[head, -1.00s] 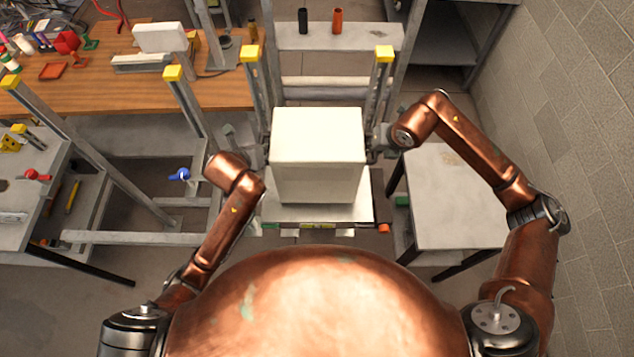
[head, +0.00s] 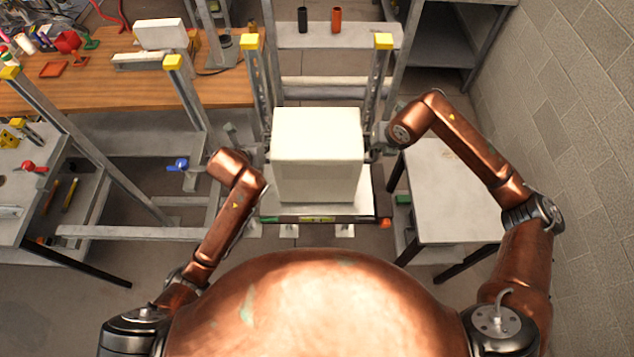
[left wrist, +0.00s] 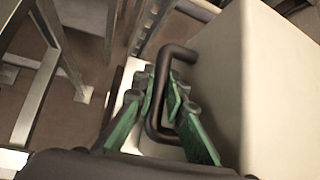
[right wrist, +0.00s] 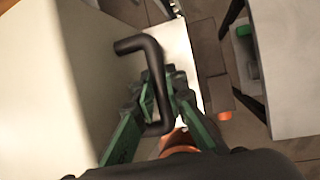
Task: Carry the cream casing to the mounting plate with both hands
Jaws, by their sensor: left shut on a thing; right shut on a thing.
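The cream casing (head: 317,150) is a boxy block, roughly upright in front of me between my two arms. My left gripper (left wrist: 165,105) is shut on the black handle (left wrist: 152,125) on the casing's left side; in the head view it is mostly hidden by my arm and the casing. My right gripper (right wrist: 158,100) is shut on the black handle (right wrist: 157,75) on the right side. A pale flat plate (head: 367,200), possibly the mounting plate, shows below the casing. The head view does not show whether they touch.
Yellow-capped metal posts (head: 383,75) stand behind the casing on both sides. A grey side table (head: 450,195) is close on the right, before a block wall (head: 570,140). A wooden bench (head: 110,85) and a metal frame with a blue valve (head: 180,165) are at left.

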